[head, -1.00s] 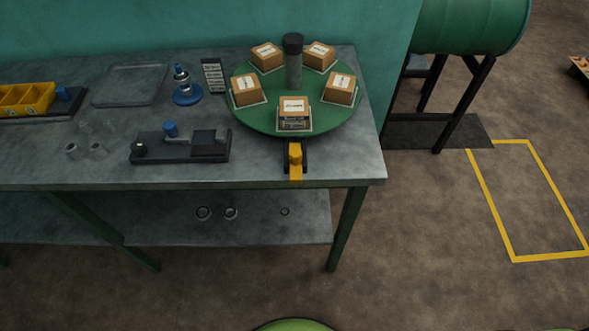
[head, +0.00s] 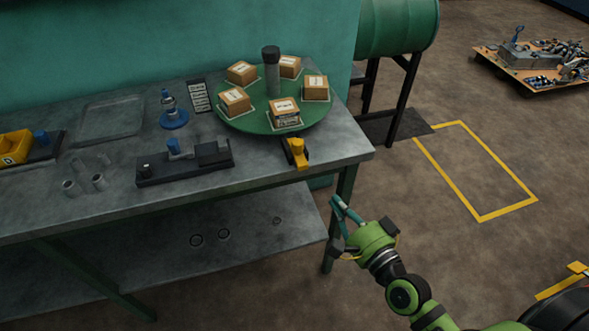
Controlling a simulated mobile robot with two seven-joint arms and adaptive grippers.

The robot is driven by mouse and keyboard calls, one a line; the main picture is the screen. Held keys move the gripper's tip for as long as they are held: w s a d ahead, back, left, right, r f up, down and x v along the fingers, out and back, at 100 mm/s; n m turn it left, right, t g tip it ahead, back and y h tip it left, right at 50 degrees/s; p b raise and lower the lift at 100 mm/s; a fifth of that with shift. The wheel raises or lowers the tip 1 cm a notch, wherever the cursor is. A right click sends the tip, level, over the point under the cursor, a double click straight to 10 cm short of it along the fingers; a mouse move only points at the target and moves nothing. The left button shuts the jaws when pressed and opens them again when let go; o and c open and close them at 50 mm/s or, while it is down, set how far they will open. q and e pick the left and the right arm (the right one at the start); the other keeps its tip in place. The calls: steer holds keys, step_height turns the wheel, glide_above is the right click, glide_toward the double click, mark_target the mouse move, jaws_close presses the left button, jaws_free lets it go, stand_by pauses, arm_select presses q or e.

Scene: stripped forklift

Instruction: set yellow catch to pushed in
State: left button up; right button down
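The yellow catch (head: 298,155) sits at the front edge of the grey bench, in a dark mount just in front of the green turntable (head: 240,123). Its yellow end reaches to the bench edge. The turntable carries several labelled brown boxes and a dark central post (head: 271,72). My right gripper (head: 341,210) is in front of the bench's right leg, below and right of the catch and apart from it. Its fingers stand apart with nothing between them. My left gripper is out of view.
The grey bench (head: 345,150) also holds a dark fixture (head: 185,165), a blue-based bottle (head: 172,112) and metal cups. A green drum (head: 398,25) stands behind at right. A loaded pallet (head: 520,75) lies far right. The floor inside the yellow outline (head: 480,175) is clear.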

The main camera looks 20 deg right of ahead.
steer(key=r, duration=0.2)
steer(key=p, duration=0.3)
glide_toward(302, 150)
steer(key=x, duration=0.6)
steer(key=shift+w+a+f, duration=0.1)
steer(key=shift+w+a, duration=0.05)
steer(key=shift+a, duration=0.15)
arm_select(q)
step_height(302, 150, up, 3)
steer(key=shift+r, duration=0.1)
arm_select(e)
steer(key=shift+w, duration=0.35)
steer(key=shift+d+b+x, duration=0.1)
steer(key=shift+b+x, duration=0.1)
steer(key=shift+x, duration=0.55)
steer(key=shift+d+b+x, duration=0.15)
steer(key=shift+b+x, duration=0.05)
steer(key=shift+x, duration=0.55)
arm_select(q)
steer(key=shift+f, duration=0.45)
